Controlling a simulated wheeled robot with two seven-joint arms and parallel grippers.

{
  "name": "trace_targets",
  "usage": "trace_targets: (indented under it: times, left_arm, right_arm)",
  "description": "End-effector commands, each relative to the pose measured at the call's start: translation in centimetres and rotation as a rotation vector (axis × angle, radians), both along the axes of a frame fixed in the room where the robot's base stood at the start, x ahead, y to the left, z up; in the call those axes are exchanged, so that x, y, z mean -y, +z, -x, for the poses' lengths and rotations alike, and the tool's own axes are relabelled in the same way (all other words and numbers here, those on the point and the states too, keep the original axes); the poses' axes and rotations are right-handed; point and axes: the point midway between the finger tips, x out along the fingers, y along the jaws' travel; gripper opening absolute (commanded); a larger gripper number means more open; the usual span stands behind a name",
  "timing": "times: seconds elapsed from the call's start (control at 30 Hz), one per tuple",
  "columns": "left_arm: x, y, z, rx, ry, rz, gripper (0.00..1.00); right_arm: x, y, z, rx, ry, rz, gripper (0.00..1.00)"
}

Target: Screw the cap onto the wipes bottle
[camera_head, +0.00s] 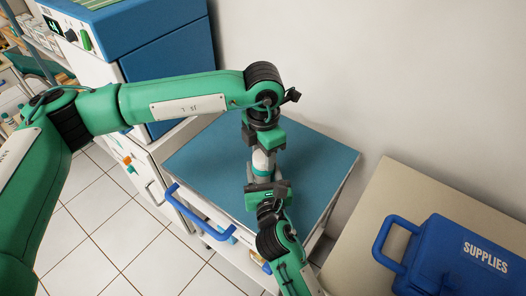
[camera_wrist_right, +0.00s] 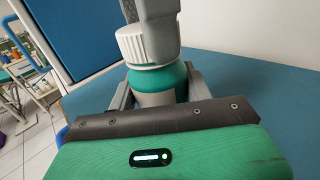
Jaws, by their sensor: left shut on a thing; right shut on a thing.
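The wipes bottle (camera_wrist_right: 160,78), with a teal upper body and a grey lower part, stands upright on the blue cart top (camera_head: 207,160). Its white ribbed cap (camera_wrist_right: 133,45) sits at the top of the bottle; how tightly it is seated cannot be told. My left gripper (camera_head: 263,146) comes down from above and is shut on the cap; its grey fingers (camera_wrist_right: 160,22) cover part of it in the right wrist view. My right gripper (camera_head: 263,181) is shut around the bottle body from the front. In the head view the grippers hide most of the bottle (camera_head: 262,161).
A white and blue cabinet (camera_head: 165,70) stands at the cart's back left. A blue SUPPLIES case (camera_head: 455,257) lies on a beige surface (camera_head: 400,190) at the right. The wall is close behind the cart. The cart top is otherwise clear.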

Motion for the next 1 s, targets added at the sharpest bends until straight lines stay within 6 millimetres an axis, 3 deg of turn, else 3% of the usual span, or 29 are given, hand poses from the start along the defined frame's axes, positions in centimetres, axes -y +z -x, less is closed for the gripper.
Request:
trace_targets:
  times: [0.4, 0.53, 0.57, 0.67, 1.0]
  left_arm:
    - [-0.01, 0.00, -0.03, 0.000, -0.452, 0.001, 0.17]
    - [0.00, 0.00, -0.02, 0.000, -0.443, 0.001, 0.17]
    - [0.00, 0.00, -0.02, 0.000, -0.443, 0.001, 0.48]
    - [-0.01, 0.00, -0.03, 0.000, -0.442, 0.001, 0.66]
    - [0.00, 0.32, -0.04, 0.001, -0.441, 0.001, 0.66]
  right_arm:
    - [0.00, 0.00, 0.00, 0.000, 0.000, 0.000, 0.00]
    - [0.00, 0.00, 0.01, 0.000, 0.000, 0.000, 0.00]
    - [0.00, 0.00, 0.01, 0.000, 0.000, 0.000, 0.00]
    - [0.00, 0.00, 0.01, 0.000, 0.000, 0.000, 0.00]
    - [0.00, 0.00, 0.01, 0.000, 0.000, 0.000, 0.00]
